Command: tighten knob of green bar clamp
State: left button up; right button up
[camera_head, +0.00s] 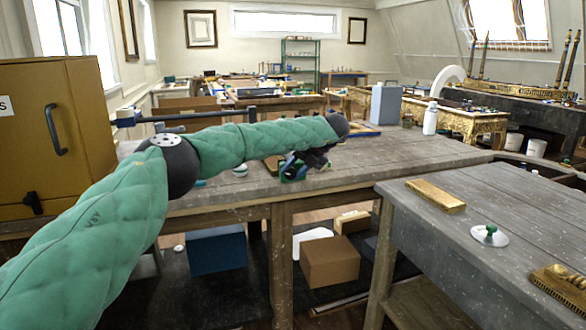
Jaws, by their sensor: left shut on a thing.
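My left arm, in a green quilted sleeve, reaches across from the left. Its dark left gripper (302,160) points down at the workbench near its front edge. It is shut on a small part at the green bar clamp (290,172), which looks to be the clamp's knob. The gripper covers most of that part, so its turn and tightness cannot be told. Only small green and blue pieces of the clamp show below and left of the gripper. My right gripper is not in view.
The grey workbench (400,155) has free room to the right. A white bottle (430,118) and a grey-blue box (385,103) stand at its back. A nearer table (470,225) holds a gilt bar (435,195) and a white disc with a green knob (490,236). Boxes lie below.

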pick_arm(q)
jog(key=shift+d+y, duration=0.15)
jog(key=shift+y, duration=0.25)
jog(key=shift+f, duration=0.1)
jog(key=o, duration=1)
jog(key=v, duration=0.7)
jog(key=shift+d+r, duration=0.2)
jog(key=shift+d, duration=0.15)
